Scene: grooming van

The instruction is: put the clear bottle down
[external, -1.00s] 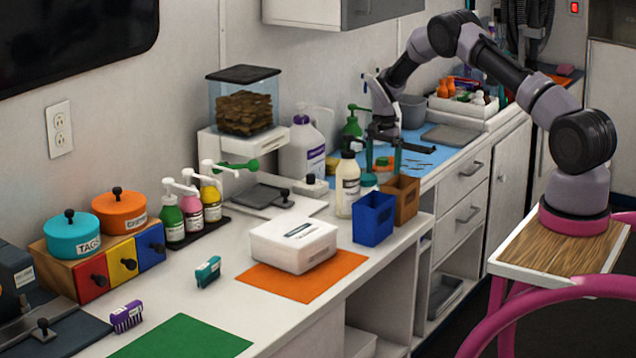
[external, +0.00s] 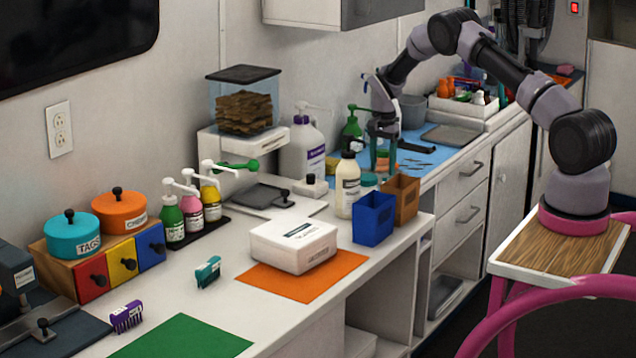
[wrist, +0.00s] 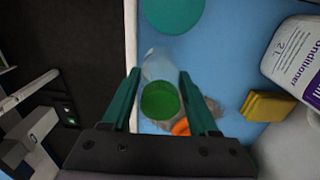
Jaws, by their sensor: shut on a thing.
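The clear bottle (wrist: 157,66) shows in the wrist view as a see-through body with a green cap (wrist: 159,100). It sits between the two green fingers of my gripper (wrist: 160,72), which is shut on it. The blue mat lies below it; whether the bottle's base touches the mat cannot be told. In the external view my gripper (external: 383,160) points down over the blue mat (external: 428,152), behind the brown bin. The bottle is mostly hidden there by the fingers and the things in front.
A blue bin (external: 374,219), a brown bin (external: 402,200) and a cream bottle (external: 347,186) stand in front of my gripper. A teal round lid (wrist: 173,12), a yellow sponge (wrist: 265,106) and a conditioner jug (wrist: 297,62) are nearby. The counter edge (wrist: 131,50) lies close to the left.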

